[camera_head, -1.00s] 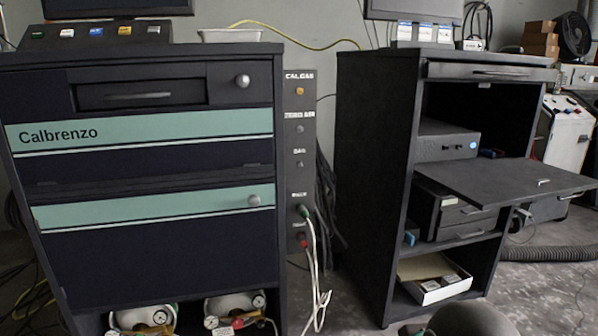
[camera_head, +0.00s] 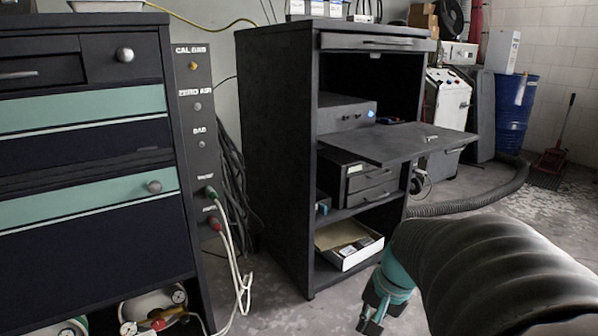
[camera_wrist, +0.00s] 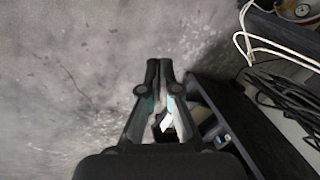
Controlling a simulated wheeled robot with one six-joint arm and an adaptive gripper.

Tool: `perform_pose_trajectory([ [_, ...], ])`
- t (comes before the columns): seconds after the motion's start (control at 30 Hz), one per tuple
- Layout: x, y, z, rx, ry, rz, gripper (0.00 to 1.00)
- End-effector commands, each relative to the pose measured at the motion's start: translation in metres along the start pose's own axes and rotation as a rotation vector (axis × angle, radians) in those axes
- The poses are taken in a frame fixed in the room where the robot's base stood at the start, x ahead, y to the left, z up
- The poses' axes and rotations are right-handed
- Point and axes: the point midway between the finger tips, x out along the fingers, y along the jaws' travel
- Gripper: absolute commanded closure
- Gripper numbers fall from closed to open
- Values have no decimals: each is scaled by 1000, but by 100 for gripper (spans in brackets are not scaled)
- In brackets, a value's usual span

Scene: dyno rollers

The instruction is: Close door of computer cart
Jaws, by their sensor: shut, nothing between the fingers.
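The black computer cart (camera_head: 272,150) stands in the middle of the head view, with its front turned to the right. Its door (camera_head: 395,142) is a flat black panel folded down to about level, sticking out from the front with a small latch near its outer edge. The compartment above it is open. My gripper (camera_head: 371,318) is low in front of the cart, below the door and apart from it. In the wrist view, my gripper (camera_wrist: 160,66) has its fingers together, empty, over the concrete floor. Part of the cart (camera_wrist: 235,115) shows beside it.
A Calbrenzo cabinet (camera_head: 85,180) stands at the left, with cables (camera_head: 235,260) hanging from its side panel. Inside the cart are a grey box (camera_head: 345,115) and a white tray (camera_head: 350,245). A black hose (camera_head: 475,200) and blue barrel (camera_head: 515,110) are to the right.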

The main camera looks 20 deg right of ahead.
Motion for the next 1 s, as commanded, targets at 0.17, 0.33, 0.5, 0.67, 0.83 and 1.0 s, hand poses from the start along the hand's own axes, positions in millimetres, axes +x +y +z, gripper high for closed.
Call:
perform_pose_trajectory([
  [0.17, 24, 13, -48, 372, -97, -170, 100],
  [0.33, 34, 25, -106, 740, -180, -391, 100],
  [0.5, 27, 45, -180, 1105, -271, -684, 100],
  [0.67, 0, 65, -248, 1365, -372, -997, 100],
  [0.83, -57, 63, -304, 1488, -519, -1322, 100],
  [1.0, -117, 58, -325, 1508, -674, -1547, 100],
])
